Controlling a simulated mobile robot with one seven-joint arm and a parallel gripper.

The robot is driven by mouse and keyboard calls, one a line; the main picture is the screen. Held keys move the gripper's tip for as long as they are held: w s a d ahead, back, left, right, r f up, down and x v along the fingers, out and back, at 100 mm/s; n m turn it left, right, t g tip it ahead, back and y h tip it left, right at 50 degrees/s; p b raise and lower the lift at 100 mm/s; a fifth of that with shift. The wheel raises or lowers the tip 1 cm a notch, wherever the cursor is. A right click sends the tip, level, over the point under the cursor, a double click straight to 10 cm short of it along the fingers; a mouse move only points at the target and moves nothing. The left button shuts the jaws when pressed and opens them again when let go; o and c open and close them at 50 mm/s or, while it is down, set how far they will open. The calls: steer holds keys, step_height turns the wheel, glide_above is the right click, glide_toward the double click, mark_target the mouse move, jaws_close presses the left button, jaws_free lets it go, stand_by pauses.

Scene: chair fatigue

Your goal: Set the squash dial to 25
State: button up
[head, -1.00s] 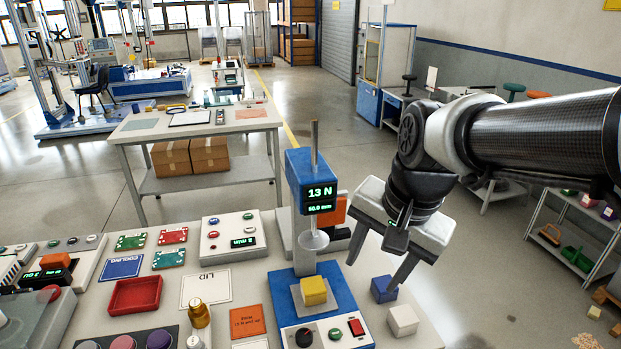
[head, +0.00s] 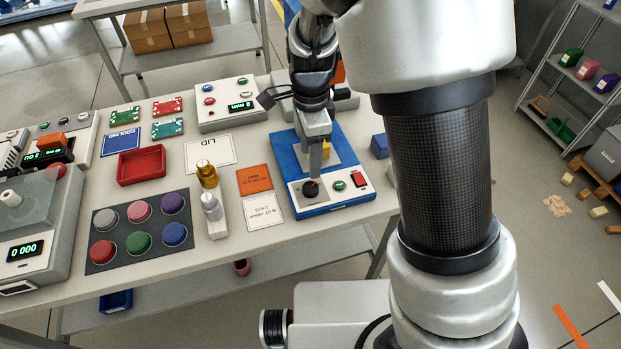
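The blue press (head: 346,146) stands at the right of the table, with a white front panel. Its black squash dial (head: 311,188) is at the left of that panel, beside a green button (head: 339,185) and a red switch (head: 359,179). My gripper (head: 313,177) points down with its fingertips at the dial, overlapping its far side in this view. I cannot tell whether the fingers touch the dial or how far apart they are. A yellow cube (head: 327,148) on the press plate is mostly hidden behind the gripper. The press display is hidden by my arm.
Left of the press lie an orange card (head: 254,180) and a white card (head: 262,211). A blue cube (head: 379,146) is just right of the press. My arm blocks the view farther right.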

mark_target(311, 187)
step_height(311, 187, down, 10)
steer(key=shift+f+b, duration=0.15)
steer(key=shift+b, duration=0.25)
steer(key=c, duration=1)
